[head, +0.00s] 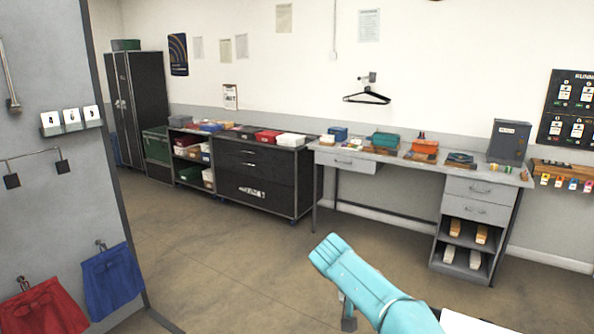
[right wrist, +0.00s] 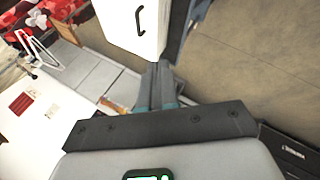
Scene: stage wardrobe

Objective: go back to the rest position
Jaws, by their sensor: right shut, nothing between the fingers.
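The task names no object apart from my arms. In the right wrist view my right gripper (right wrist: 162,72) has its two dark fingers side by side, shut and empty. A white box-like thing with a black handle (right wrist: 135,25) shows just beyond the fingertips; I cannot tell whether they touch it. In the head view my teal right arm reaches in from the bottom, right of the middle, over the floor. My left gripper is in neither view.
A grey desk (head: 340,157) with small boxes stands along the back wall, beside a black drawer cabinet (head: 262,178). A grey panel (head: 45,195) with red shorts (head: 42,310) and blue shorts (head: 112,283) stands close at left. The brown floor (head: 235,260) between is clear.

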